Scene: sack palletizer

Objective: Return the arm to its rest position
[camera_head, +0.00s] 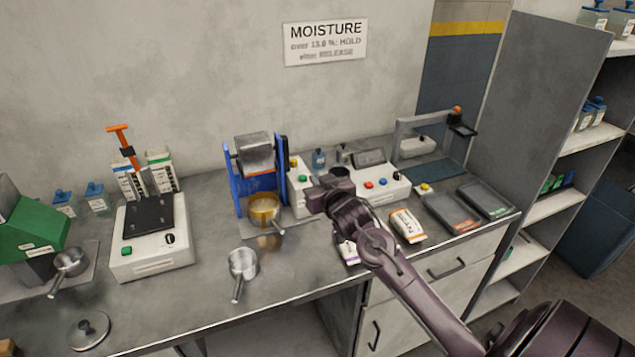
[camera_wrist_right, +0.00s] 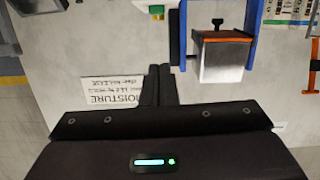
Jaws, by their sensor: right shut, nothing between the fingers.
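My right arm (camera_head: 385,262) reaches in from the lower right of the head view, over the counter's front edge. Its right gripper (camera_head: 333,182) is above the counter, in front of the white device with coloured buttons. In the wrist view the two dark fingers of the right gripper (camera_wrist_right: 160,85) lie together, with nothing seen between them. The wrist view appears upside down, with the moisture sign (camera_wrist_right: 112,91) and the blue-framed stand (camera_wrist_right: 222,50) beyond the fingers. My left gripper is not in view.
A metal pan (camera_head: 243,264) and a white scale (camera_head: 150,260) stand farther left. An orange-white packet (camera_head: 407,225) and dark trays (camera_head: 452,212) lie to the right.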

